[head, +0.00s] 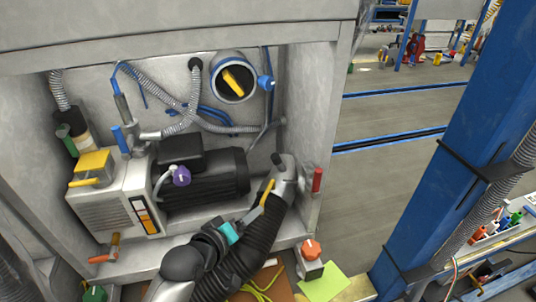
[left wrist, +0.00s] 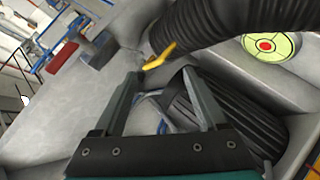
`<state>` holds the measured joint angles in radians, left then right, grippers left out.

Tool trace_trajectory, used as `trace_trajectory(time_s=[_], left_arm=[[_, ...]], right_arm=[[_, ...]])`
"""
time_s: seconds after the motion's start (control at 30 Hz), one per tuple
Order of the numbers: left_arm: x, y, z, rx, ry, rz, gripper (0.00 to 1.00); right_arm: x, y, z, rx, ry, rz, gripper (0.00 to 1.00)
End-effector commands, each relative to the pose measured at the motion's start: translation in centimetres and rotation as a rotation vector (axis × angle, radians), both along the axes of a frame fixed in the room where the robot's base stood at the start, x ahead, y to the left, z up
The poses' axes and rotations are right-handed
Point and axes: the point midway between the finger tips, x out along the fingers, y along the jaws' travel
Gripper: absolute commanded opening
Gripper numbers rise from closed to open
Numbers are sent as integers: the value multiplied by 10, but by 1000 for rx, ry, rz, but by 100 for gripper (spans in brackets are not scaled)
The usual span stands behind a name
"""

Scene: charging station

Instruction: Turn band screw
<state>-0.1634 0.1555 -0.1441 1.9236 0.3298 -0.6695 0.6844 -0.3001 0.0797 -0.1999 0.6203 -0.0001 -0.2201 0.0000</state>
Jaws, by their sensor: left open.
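The band screw (head: 267,193) has a yellow handle and sits where a black ribbed hose (head: 250,256) meets a grey elbow (head: 286,174). In the left wrist view the yellow handle (left wrist: 160,57) lies just beyond my fingertips, roughly between them, beside the hose (left wrist: 235,20). I cannot tell whether a finger touches it. My left gripper (left wrist: 163,75) is open and empty. In the head view my left gripper (head: 251,214) reaches up to the right toward the band screw, and its fingers are partly hard to make out. My right gripper is not in view.
A black ribbed motor (head: 205,193) stands left of the band screw, inside a grey cabinet. A red handle (head: 317,180) is on the cabinet's right wall. An orange-topped knob (head: 311,250) and a yellow-green sheet (head: 323,284) are below. A blue post (head: 450,150) stands right.

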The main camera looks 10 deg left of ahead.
Motion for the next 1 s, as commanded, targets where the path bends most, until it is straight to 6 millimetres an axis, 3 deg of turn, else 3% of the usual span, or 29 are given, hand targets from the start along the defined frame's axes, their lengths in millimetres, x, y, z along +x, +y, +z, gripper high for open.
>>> trace_trajectory(time_s=[0.03,0.1,0.2,0.3,0.4,0.5,0.67,1.0], left_arm=[[23,-1,28,-113,-72,42,74],[48,0,66,-288,-161,93,74],[75,4,117,-524,-267,140,74],[91,10,158,-714,-343,160,74],[98,15,183,-840,-390,166,74],[102,18,196,-904,-411,167,74],[111,16,201,-921,-416,168,74],[156,3,210,-917,-416,167,74]], right_arm=[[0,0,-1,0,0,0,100],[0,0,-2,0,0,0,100],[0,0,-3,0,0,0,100],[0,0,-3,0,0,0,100],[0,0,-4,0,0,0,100],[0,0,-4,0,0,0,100],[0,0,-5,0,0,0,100],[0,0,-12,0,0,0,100]])
